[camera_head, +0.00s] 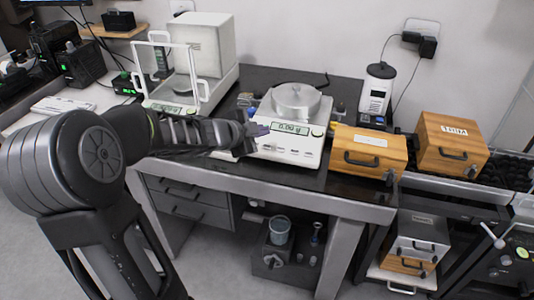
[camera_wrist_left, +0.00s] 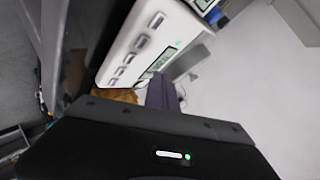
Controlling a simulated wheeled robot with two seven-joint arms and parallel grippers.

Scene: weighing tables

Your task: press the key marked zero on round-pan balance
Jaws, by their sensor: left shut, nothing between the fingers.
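The round-pan balance (camera_head: 291,149) stands on the dark-topped table, with a round metal pan (camera_head: 296,98) on top and a lit display (camera_head: 290,129) on its front. In the left wrist view, the balance (camera_wrist_left: 152,30) appears tilted, with a row of several grey keys (camera_wrist_left: 125,71) along its front panel; their markings are too blurred to read. My left gripper (camera_head: 262,129) is shut and empty at the left front corner of the balance, close to the display. Whether it touches the balance cannot be told. The gripper also shows in the left wrist view (camera_wrist_left: 162,93). My right gripper is not in view.
A glass-shielded balance (camera_head: 210,45) stands to the left. Two wooden boxes (camera_head: 368,150) (camera_head: 452,145) sit to the right, and a white-labelled device (camera_head: 376,95) stands behind. The table front edge (camera_head: 340,205) lies below the balance.

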